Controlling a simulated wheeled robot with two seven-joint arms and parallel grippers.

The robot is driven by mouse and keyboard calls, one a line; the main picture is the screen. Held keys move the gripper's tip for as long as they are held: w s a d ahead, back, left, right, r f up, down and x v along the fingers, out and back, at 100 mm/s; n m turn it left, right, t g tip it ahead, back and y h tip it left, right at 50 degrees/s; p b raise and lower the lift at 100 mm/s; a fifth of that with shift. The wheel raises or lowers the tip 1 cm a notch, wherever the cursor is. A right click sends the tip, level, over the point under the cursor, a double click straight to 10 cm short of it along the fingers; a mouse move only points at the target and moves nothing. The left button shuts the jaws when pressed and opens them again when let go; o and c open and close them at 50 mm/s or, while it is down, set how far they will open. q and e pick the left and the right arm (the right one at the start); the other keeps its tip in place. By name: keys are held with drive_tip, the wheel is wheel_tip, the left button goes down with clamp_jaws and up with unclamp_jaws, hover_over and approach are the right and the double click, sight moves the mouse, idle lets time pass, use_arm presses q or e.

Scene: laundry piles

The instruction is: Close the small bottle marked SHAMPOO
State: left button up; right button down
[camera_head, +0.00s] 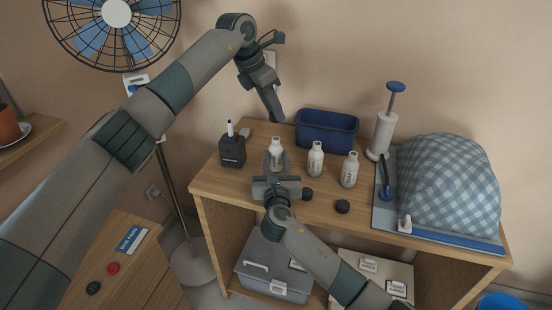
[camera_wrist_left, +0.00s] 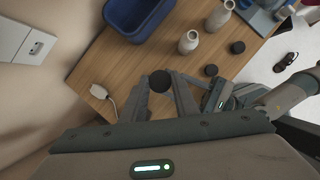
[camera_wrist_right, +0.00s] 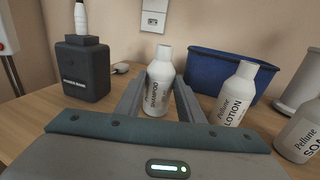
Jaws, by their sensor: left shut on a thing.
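The white SHAMPOO bottle (camera_wrist_right: 159,82) stands upright on the wooden table in the right wrist view, with no cap on its neck. It also shows in the head view (camera_head: 277,146). My right gripper (camera_wrist_right: 160,90) has its fingers on both sides of this bottle; I cannot tell whether they press on it. My left gripper (camera_head: 277,118) is above and behind the bottle in the head view. In the left wrist view it is shut on a round black cap (camera_wrist_left: 160,81). The SHAMPOO bottle cannot be made out in that view.
The LOTION bottle (camera_head: 315,158) and the SOAP bottle (camera_head: 350,170) stand uncapped to the right. Two loose black caps (camera_head: 307,193) (camera_head: 342,206) lie in front. A blue bin (camera_head: 326,133) is behind, a dark box (camera_head: 232,152) to the left, a checked cloth pile (camera_head: 440,185) at right.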

use_arm(q)
hover_over(277, 139)
drive_tip(key=shift+s+a+f, duration=0.1)
drive_tip(key=shift+a+f, duration=0.15)
drive_tip(key=shift+f, duration=1)
drive_tip(key=shift+a+f, duration=0.2)
drive_tip(key=shift+f, duration=1.05)
drive_tip(key=shift+f, duration=0.85)
drive_tip(key=shift+f, duration=0.6)
drive_tip(key=m+g, duration=0.1)
drive_tip(key=m, duration=0.1)
drive_tip(key=m+g, duration=0.1)
drive_tip(key=m, duration=0.1)
drive_tip(key=shift+w+m, duration=0.2)
drive_tip(key=shift+m, duration=0.2)
drive_tip(key=shift+a+m+g+h, duration=0.1)
drive_tip(key=shift+m+g+h, duration=0.25)
drive_tip(key=shift+m, duration=0.45)
